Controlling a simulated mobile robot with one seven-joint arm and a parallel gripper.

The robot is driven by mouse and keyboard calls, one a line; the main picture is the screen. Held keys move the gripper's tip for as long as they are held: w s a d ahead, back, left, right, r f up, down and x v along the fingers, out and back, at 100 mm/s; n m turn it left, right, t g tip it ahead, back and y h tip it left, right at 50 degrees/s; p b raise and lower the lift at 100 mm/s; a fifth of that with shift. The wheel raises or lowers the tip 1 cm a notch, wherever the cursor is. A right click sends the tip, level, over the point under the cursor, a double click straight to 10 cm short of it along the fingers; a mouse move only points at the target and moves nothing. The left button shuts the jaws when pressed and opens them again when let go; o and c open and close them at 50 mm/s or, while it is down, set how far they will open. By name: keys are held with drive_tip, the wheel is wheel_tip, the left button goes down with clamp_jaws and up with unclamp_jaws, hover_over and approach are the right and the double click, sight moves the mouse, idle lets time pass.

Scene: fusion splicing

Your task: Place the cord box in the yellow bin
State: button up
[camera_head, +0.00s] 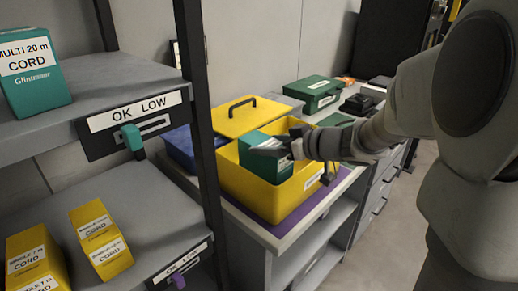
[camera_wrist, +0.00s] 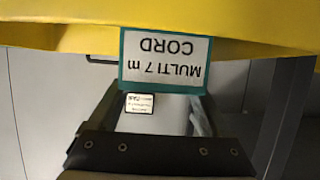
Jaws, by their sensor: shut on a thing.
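The teal cord box (camera_head: 258,160) is inside the opening of the yellow bin (camera_head: 255,194), its top above the rim. Its upside-down "MULTI 7 m CORD" label shows in the wrist view (camera_wrist: 166,62), against the yellow bin wall (camera_wrist: 250,30). My gripper (camera_head: 283,146) reaches over the bin from the right and is shut on the cord box. Its two fingers also show in the wrist view (camera_wrist: 165,112). The box's bottom is hidden, so I cannot tell whether it touches the bin floor.
The bin stands on a purple mat (camera_head: 288,228). A yellow lid (camera_head: 245,119) is behind it and a blue bin (camera_head: 181,143) to its left. A green case (camera_head: 314,92) is farther back. A shelf (camera_head: 150,222) with several cord boxes and a dark upright stands at left.

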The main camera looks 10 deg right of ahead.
wheel_tip(320, 180, down, 2)
drive_tip(key=shift+f, duration=0.65)
drive_tip(key=o, duration=1.4)
drive_tip(key=shift+r, duration=0.1)
drive_tip(key=shift+r, duration=0.25)
drive_tip(key=p+v, duration=0.4)
drive_tip(key=v, duration=0.8)
drive_tip(key=shift+r, duration=0.2)
